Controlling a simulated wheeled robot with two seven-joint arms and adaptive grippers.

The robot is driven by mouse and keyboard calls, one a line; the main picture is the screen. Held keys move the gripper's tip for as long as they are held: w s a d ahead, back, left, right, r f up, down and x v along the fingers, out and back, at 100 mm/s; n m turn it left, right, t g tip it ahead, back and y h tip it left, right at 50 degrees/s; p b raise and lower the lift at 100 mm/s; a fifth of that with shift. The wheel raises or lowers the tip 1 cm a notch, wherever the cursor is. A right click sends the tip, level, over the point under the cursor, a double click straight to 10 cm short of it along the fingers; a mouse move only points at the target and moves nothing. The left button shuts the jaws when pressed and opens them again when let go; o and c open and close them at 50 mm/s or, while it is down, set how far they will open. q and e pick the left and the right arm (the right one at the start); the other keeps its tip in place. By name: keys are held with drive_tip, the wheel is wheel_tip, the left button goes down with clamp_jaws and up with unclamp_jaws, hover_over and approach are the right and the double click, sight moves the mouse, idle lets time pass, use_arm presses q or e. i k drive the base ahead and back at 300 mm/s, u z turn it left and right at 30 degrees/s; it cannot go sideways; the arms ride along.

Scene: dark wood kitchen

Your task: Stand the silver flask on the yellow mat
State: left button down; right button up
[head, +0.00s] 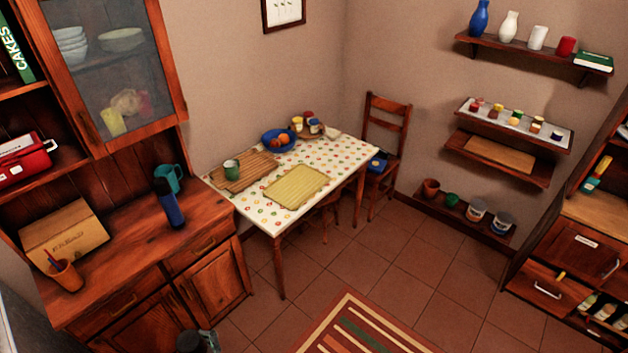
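The yellow mat (297,186) lies flat on the table with the dotted white cloth, near its front edge, and nothing stands on it. I cannot make out a silver flask in the head view. A dark blue flask-like bottle (172,207) stands upright on the wooden sideboard at the left, in front of a teal mug (168,177).
On the table (272,216) are a wooden board (258,169) with a green mug (231,170), a blue fruit bowl (270,142) and a round tray of jars. A chair (384,150) stands behind its right end. The tiled floor in front is open, with a striped rug (352,332).

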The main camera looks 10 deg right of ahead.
sight(304, 178)
drive_tip(key=z, duration=0.85)
drive_tip(key=i, duration=1.2)
drive_tip(key=z, duration=0.3)
drive_tip(key=i, duration=1.35)
drive_tip(key=u, duration=1.25)
drive_tip(key=i, duration=0.75)
drive_tip(key=u, duration=0.6)
